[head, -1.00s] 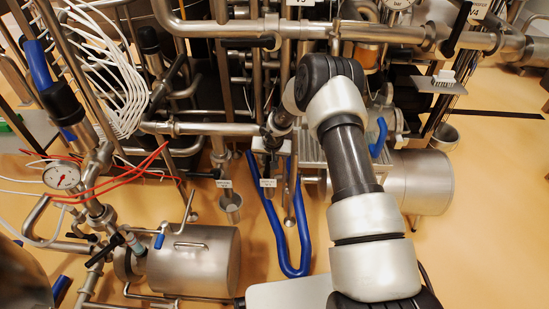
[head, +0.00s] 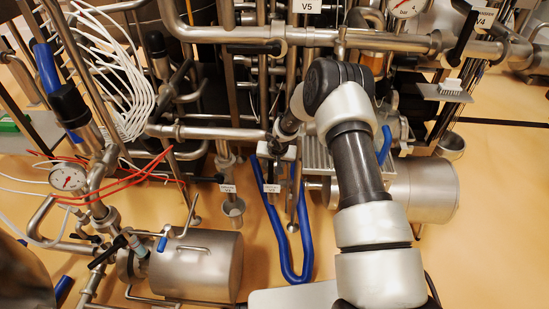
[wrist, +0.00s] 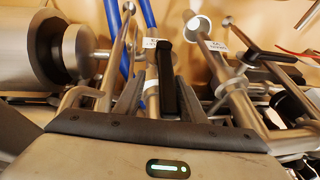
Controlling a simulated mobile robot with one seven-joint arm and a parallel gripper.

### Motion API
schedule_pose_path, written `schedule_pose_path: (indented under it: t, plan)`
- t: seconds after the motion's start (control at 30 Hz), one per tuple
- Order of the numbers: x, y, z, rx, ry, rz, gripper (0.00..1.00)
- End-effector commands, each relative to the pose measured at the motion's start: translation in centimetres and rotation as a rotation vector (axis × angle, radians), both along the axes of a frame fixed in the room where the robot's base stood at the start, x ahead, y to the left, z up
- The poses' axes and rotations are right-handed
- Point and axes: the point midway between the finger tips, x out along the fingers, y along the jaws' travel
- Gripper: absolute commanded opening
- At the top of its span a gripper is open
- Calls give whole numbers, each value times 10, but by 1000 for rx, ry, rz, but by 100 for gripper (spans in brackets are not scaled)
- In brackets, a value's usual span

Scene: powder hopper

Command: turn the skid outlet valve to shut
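A black valve lever (wrist: 168,82) stands near the middle of the wrist view, just below a small white tag (wrist: 150,43) that is too small to read. My gripper (wrist: 158,98) has its two dark fingers apart, one on each side of this lever. I cannot tell whether they touch it. A second black lever (wrist: 265,52) sits on the pipework to the right, near another tag (wrist: 216,46). In the head view two tags hang at the low pipe ends, a left tag (head: 228,188) and a right tag (head: 271,188). Which valve is the skid outlet is not readable.
A blue hose (head: 304,235) loops to the floor beside my arm. A steel tank (head: 195,265) lies at the lower left, and a steel cylinder (head: 425,190) at the right. A horizontal pipe (head: 215,132) crosses at mid height. Tags V5 (head: 305,6) and V4 (head: 484,19) are higher up.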

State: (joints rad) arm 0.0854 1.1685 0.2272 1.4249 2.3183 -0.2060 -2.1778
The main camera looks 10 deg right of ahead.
Motion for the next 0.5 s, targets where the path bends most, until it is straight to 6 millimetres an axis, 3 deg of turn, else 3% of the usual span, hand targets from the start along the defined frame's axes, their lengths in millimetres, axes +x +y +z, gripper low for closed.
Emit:
schedule_pose_path:
  t: [0.5]
  plan:
    - [-46, -6, 112, 1, -1, -2, 36]
